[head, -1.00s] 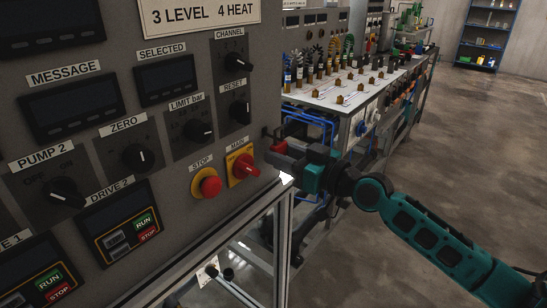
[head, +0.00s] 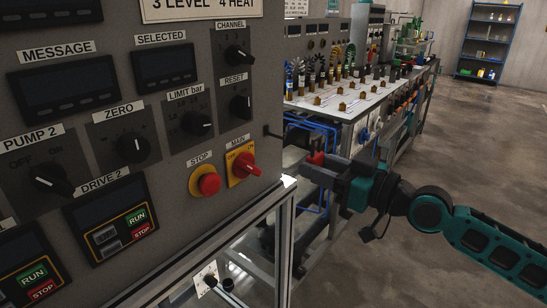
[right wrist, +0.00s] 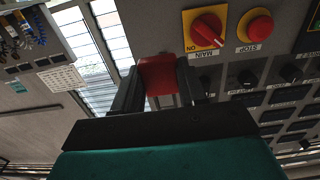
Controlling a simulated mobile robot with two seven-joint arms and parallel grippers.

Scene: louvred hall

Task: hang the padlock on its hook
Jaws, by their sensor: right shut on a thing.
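My right gripper (head: 312,168) is shut on the red padlock (head: 316,157), right of the control panel's edge and clear of it. The hook bears nothing that I can see. My left gripper is in neither view.
The grey control panel (head: 262,75) carries the red MAIN switch (head: 245,168) and red STOP button (head: 208,184) close to the hook. A white-topped bench (head: 350,103) with small parts stands behind the gripper. Open floor (head: 470,150) lies to the right.

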